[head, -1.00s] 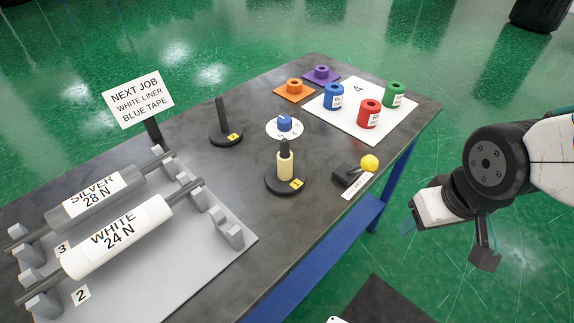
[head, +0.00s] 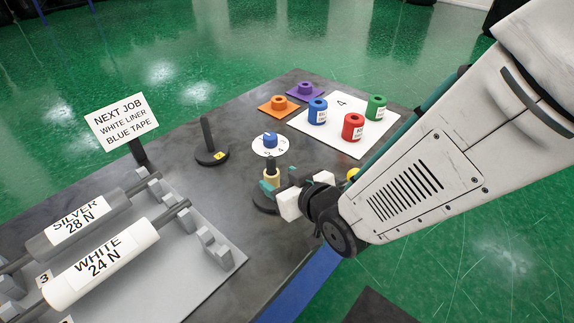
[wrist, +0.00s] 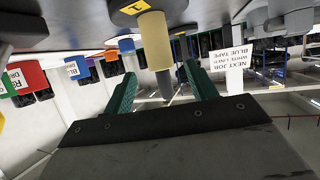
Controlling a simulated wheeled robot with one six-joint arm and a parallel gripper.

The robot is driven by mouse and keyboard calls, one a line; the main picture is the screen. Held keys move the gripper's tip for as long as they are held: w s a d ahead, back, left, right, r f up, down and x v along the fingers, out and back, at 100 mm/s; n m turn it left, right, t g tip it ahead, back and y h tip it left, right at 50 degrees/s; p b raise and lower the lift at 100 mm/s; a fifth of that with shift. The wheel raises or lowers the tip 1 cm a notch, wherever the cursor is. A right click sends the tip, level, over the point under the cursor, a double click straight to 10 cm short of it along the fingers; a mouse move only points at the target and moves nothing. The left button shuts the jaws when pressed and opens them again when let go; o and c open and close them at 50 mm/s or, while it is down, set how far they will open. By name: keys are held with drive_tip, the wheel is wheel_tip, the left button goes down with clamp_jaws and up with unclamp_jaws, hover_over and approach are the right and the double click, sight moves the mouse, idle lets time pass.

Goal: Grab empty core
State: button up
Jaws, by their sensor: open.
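The empty core (head: 270,178) is a cream tube standing upright around a dark post on a round black base with a yellow label. In the wrist view, which is upside down, the core (wrist: 155,42) stands ahead, with the bare post tip sticking out of it. My gripper (head: 277,184) is open, with its teal fingers at the core in the head view. In the wrist view its fingers (wrist: 160,72) lie on either side of the post, near the core's end. Contact with the core cannot be seen. My arm partly hides the base.
A second, bare post (head: 207,138) stands behind to the left. A blue piece on a white disc (head: 284,147) is just behind the core. Coloured rolls stand on a white mat (head: 340,141). A roller rack (head: 215,280) fills the left.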

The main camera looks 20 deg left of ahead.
sight(276, 178)
drive_tip(key=x, duration=0.4)
drive_tip(key=shift+a+f, duration=0.15)
drive_tip(key=shift+f, duration=0.15)
drive_tip(key=c, duration=1.1)
drive_tip(key=shift+o, duration=0.2)
